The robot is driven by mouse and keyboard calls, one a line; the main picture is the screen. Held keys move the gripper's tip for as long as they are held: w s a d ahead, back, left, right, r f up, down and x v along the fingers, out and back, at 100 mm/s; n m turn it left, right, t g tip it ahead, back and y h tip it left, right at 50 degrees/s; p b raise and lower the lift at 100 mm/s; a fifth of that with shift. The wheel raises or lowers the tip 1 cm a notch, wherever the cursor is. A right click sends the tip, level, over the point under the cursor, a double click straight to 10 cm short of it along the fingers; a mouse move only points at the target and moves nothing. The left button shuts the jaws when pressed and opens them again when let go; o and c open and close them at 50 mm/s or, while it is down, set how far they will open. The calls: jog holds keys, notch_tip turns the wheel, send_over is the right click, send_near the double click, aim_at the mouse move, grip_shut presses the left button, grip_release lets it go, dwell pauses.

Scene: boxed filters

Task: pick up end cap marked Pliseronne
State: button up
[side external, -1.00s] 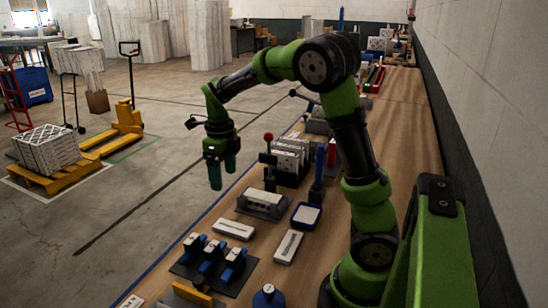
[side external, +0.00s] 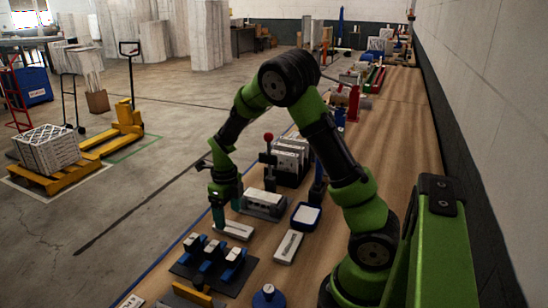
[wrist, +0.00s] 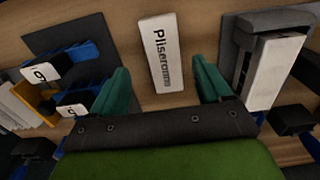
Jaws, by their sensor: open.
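The end cap marked Pliseronne (wrist: 161,50) is a pale flat bar with dark lettering; its last letters are partly lost near the gripper. It lies flat on the wooden bench, and in the side view it is the pale bar (side external: 235,231) under my gripper (side external: 227,214). In the wrist view my gripper (wrist: 162,82) has its two teal fingers wide apart, one on each side of the end cap, with nothing held. The fingers point down; whether they touch the bench I cannot tell.
A grey holder with a white bar (wrist: 275,70) stands close on the right in the wrist view. Blue blocks with number tags (side external: 208,260) sit on a dark mat at the left. A second pale bar (side external: 288,247) and a blue-rimmed tray (side external: 305,216) lie nearby.

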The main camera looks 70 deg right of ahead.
aim_at(230, 226)
jog(key=f, duration=0.4)
jog(key=shift+d+f, duration=0.15)
jog(key=shift+d, duration=0.1)
jog(key=shift+c, duration=0.4)
jog(key=c, duration=1)
jog(key=shift+c, duration=0.2)
